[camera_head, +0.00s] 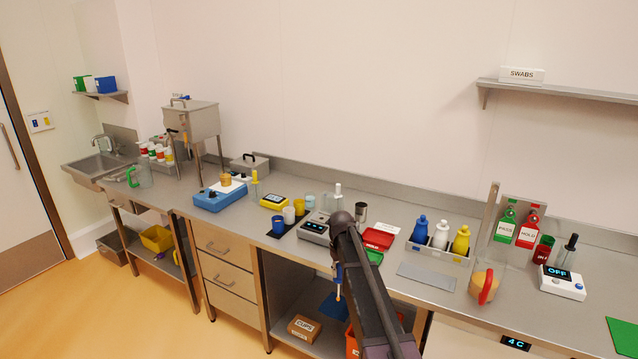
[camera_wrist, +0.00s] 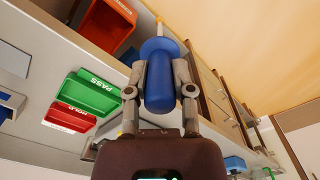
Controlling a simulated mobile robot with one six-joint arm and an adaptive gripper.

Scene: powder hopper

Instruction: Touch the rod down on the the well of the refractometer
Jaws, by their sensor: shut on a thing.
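My gripper (camera_wrist: 161,68) is shut on the rod's thick blue handle (camera_wrist: 160,95) in the wrist view. Beyond the fingers the rod has a blue collar and a narrow pale tip. In the head view the rod (camera_head: 338,286) hangs pointing down in front of the bench's front edge, over the lower opening; my arm partly hides the gripper. A white device with an "OFF" display (camera_head: 562,282) stands at the far right. A small yellow device with a display (camera_head: 274,201) stands left of my arm. I cannot tell which is the refractometer, and no well is clear.
The red tray (camera_head: 378,239) and green tray (camera_head: 375,257) lie close to my arm. A grey device (camera_head: 315,227) and several cups stand to its left. A bottle rack (camera_head: 436,254) and a flat grey plate (camera_head: 427,276) lie right. An orange bin (camera_wrist: 108,20) is below the bench.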

